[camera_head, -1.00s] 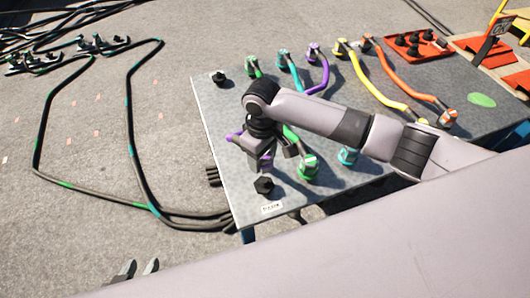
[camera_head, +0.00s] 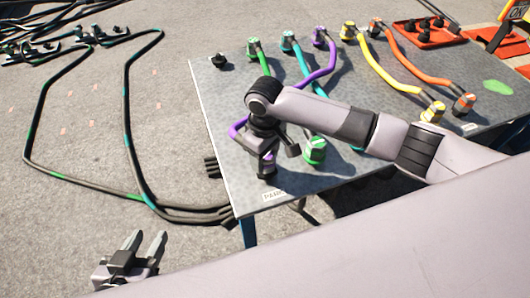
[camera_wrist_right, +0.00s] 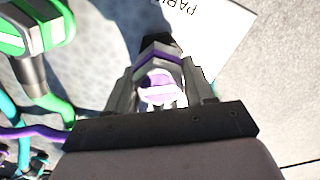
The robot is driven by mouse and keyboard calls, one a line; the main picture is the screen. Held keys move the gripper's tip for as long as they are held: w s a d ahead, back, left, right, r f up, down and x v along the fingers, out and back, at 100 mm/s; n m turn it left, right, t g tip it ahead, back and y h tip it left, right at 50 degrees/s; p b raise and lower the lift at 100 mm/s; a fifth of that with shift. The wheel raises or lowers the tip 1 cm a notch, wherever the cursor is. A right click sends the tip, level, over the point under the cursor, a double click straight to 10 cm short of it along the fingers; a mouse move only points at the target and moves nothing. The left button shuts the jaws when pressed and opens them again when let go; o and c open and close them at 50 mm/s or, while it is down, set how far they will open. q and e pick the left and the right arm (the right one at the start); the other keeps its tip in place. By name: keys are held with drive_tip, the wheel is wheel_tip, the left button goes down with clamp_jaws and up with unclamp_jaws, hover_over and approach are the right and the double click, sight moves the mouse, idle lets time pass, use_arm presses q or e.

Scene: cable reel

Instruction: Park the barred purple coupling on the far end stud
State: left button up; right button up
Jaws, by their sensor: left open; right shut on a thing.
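My right gripper (camera_head: 267,165) is shut on a purple coupling (camera_wrist_right: 163,80), which shows a purple band and a pale top between the fingers in the right wrist view. The gripper points down at the table's front left corner, beside the white PARK label (camera_head: 274,196). A black stud stood there earlier; the gripper and coupling now cover it, and I cannot tell whether the coupling is seated. The purple cable (camera_head: 320,77) runs from the gripper to another purple coupling (camera_head: 319,37) at the back. My left gripper (camera_head: 146,243) is open and empty, off the table.
Another black stud (camera_head: 220,62) stands bare at the table's back left corner. A green coupling (camera_head: 314,150) stands close right of my right gripper. Teal, yellow (camera_head: 388,75) and orange cables lie further right. A red tray (camera_head: 428,33) holds black studs.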

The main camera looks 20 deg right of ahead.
idle(0.4)
drive_tip(key=shift+a+p, duration=0.1)
drive_tip(key=shift+p, duration=0.5)
drive_tip(key=shift+p, duration=0.6)
drive_tip(key=shift+f, duration=0.55)
drive_tip(key=o, duration=1.2)
drive_tip(key=shift+o, duration=0.2)
